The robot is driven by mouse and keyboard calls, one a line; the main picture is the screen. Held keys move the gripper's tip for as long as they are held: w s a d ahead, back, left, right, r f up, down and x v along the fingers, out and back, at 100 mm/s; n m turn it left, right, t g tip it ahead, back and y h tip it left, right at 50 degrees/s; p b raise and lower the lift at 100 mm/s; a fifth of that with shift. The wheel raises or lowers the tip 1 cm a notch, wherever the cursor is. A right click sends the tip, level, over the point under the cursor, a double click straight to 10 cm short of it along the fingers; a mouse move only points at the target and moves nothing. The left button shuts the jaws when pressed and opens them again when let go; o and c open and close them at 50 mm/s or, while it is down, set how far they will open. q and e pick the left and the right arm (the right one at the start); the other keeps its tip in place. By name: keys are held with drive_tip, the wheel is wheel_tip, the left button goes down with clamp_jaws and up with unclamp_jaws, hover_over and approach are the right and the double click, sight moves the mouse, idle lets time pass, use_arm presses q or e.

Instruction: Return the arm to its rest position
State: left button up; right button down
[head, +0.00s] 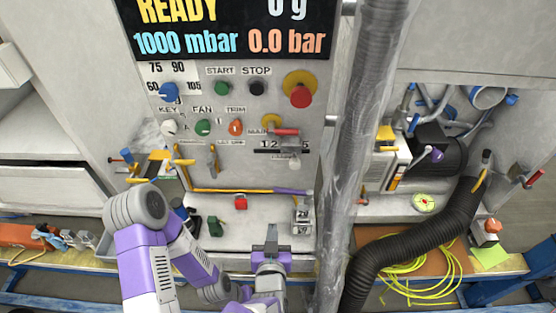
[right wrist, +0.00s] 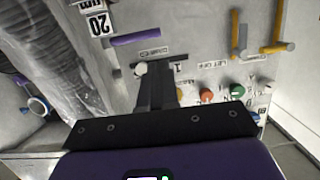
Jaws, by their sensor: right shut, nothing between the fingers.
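My right gripper (head: 271,236) is low in the middle of the head view, in front of the lower ledge of the control panel. Its dark fingers point up the picture and are shut with nothing between them. In the right wrist view its fingers (right wrist: 155,78) stand together in front of the panel, which appears turned round. Purple and grey links of my own arms fill the bottom left of the head view. I see no left gripper.
The panel has a red emergency button (head: 300,95), knobs and a yellow bar (head: 230,190). A grey vertical pipe (head: 358,130) and black hose (head: 425,238) stand to the right.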

drive_tip(key=s+d+f+g, duration=0.2)
drive_tip(key=d+f+g, duration=0.15)
drive_tip(key=f, duration=0.35)
drive_tip(key=s+d+f+m+g, duration=0.1)
drive_tip(key=d+f+g, duration=0.25)
drive_tip(key=f, duration=0.35)
drive_tip(key=s+d+f+g, duration=0.2)
drive_tip(key=d+f+g, duration=0.15)
drive_tip(key=f, duration=0.35)
drive_tip(key=s+d+f+m+g+y, duration=0.1)
drive_tip(key=s+f+g+y, duration=0.3)
drive_tip(key=s, duration=0.2)
drive_tip(key=shift+s+d+f+m, duration=0.3)
drive_tip(key=shift+s+d+m, duration=0.05)
drive_tip(key=shift+s+m, duration=0.05)
